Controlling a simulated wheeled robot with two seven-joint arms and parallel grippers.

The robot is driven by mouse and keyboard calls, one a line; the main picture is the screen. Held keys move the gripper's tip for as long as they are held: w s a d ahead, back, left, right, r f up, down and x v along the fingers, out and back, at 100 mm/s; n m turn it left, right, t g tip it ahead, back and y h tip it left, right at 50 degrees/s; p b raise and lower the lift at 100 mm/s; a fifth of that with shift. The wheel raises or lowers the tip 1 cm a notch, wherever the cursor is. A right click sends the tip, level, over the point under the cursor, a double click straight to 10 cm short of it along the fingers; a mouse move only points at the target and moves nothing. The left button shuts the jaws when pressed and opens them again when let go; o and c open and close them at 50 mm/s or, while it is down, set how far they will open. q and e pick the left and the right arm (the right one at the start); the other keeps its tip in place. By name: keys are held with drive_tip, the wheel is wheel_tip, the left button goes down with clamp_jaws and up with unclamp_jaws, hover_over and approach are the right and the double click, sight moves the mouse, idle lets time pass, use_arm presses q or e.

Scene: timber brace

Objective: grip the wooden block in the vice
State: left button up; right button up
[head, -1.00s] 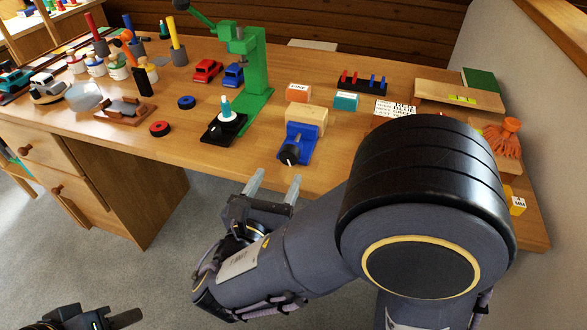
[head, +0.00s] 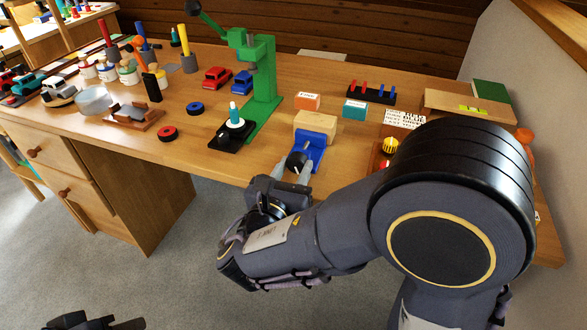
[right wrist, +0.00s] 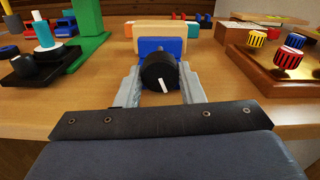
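The pale wooden block (head: 317,123) sits upright at the back end of the blue vice (head: 312,152) near the table's front edge. The vice has a black knob (right wrist: 158,72) with a white line, facing me. In the right wrist view the block (right wrist: 139,36) stands behind the vice's blue jaw; whether it is clamped I cannot tell. My right gripper (head: 291,171) is open, its two pale fingers on either side of the knob; contact is unclear. My left gripper (head: 92,323) shows only partly at the bottom left, away from the table.
Left of the vice stand a black base with a dial (head: 229,133) and a green press (head: 262,75). A wooden tray with striped knobs (right wrist: 270,72) is close on the right. Orange (head: 307,101) and teal (head: 354,109) boxes lie behind the block.

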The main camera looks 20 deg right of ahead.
drive_tip(key=shift+c, duration=0.9)
drive_tip(key=shift+m, duration=1)
drive_tip(key=o, duration=1)
drive_tip(key=p+v, duration=0.1)
drive_tip(key=v, duration=0.6)
drive_tip(key=shift+s+a+p, duration=0.25)
drive_tip(key=shift+s+p, duration=0.1)
